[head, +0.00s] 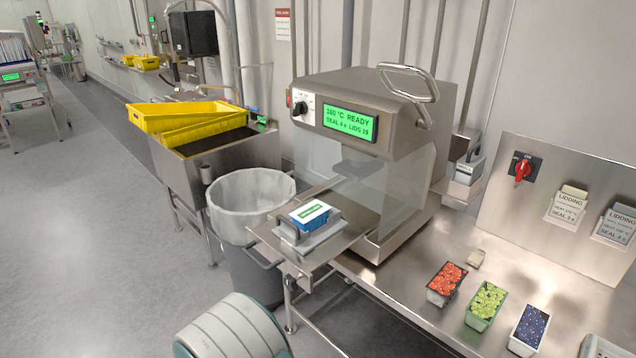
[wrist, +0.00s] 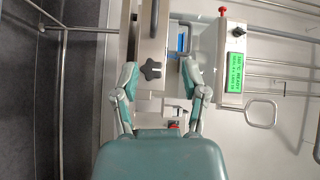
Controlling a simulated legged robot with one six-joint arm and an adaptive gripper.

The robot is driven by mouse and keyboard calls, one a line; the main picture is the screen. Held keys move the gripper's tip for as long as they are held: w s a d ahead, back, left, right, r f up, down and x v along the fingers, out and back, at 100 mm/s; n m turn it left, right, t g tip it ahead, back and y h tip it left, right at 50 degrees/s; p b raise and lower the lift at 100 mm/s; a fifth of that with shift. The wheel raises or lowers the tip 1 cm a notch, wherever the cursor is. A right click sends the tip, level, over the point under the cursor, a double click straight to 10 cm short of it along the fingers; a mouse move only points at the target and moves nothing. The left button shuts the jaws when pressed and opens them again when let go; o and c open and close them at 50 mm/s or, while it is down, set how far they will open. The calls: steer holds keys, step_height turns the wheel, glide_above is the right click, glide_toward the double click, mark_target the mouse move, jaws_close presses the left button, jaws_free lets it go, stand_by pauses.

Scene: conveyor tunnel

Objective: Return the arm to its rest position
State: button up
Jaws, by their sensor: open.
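My gripper (wrist: 160,75) is open in the wrist view, its two teal-padded fingers spread wide with nothing held between them. Beyond the fingers are the steel machine parts and a dark star-shaped knob (wrist: 151,70). A pale, rounded part of my arm (head: 230,332) shows at the bottom of the head view, in front of the bench. The gripper itself is not visible in the head view.
The sealing machine (head: 345,85) reads "160 °C READY". A blue-and-white pack (head: 309,213) sits on its pulled-out slide. A lined bin (head: 250,190) stands left. Red (head: 447,279), green (head: 486,303) and dark blue (head: 530,326) filled trays stand right.

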steer(key=w+d+r+n+g+y, duration=0.1)
steer(key=w+d+r+n+g, duration=0.15)
steer(key=r, duration=0.25)
steer(key=w+d+r+n+g+y, duration=0.1)
steer(key=w+d+r, duration=0.15)
steer(key=r, duration=0.25)
steer(key=s+d+r+n+g+y, duration=0.1)
steer(key=s+d+r+n+g, duration=0.2)
steer(key=d+r, duration=0.6)
steer(key=s+d+r+n+g+h, duration=0.1)
steer(key=s+d+r+n+g, duration=0.2)
steer(key=s+d, duration=0.6)
steer(key=s+d+r+n+g+h, duration=0.2)
steer(key=s+d+n, duration=0.4)
steer(key=s+d, duration=0.4)
steer(key=s+r+g, duration=0.1)
steer(key=s, duration=0.4)
steer(key=shift+s+d, duration=0.3)
